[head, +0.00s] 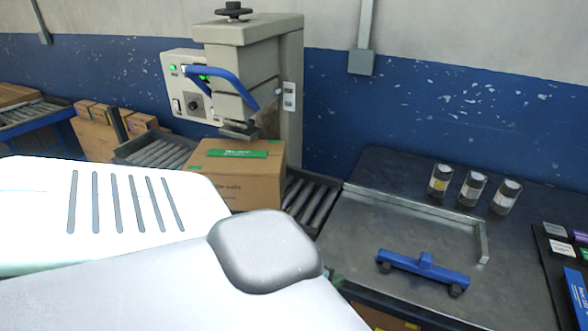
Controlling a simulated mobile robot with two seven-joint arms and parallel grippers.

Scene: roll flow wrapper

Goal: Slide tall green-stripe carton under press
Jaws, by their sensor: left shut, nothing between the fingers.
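A brown carton with a green stripe (236,178) across its top stands upright on the roller conveyor. The beige press (250,70) with a blue handle stands behind it. The press foot (240,130) is at the carton's back top edge; I cannot tell how far the carton is under it. My white arm covers the lower left and hides the carton's lower left corner. My right gripper is not in view.
Rollers (310,203) continue right of the carton, others (155,152) left. A metal table (400,245) at the right has a raised rim, a blue bar tool (425,268) and three jars (472,190). Other cartons (98,140) stand at the far left.

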